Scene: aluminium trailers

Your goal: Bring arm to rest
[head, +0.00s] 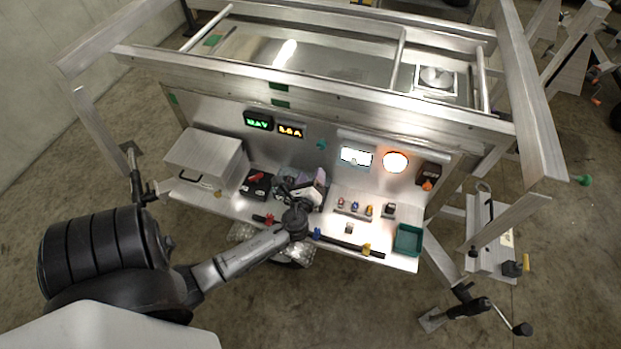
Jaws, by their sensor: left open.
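My left arm comes in from the lower left and reaches to the front of the aluminium trailer (330,83). My left gripper (300,190) is over the trailer's shelf (225,203), near its middle. It is open, but its fingers are small and dark against the things behind them. A grey and purple object (313,178) lies close beside the fingers; I cannot tell whether they touch it. My right gripper does not show.
On the shelf stand a metal box (203,158), a black box with a red part (256,184), several small coloured switches (355,208) and a green bin (408,240). A dark bar (340,243) runs along the front edge. Trailer posts and a crank (490,310) flank it.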

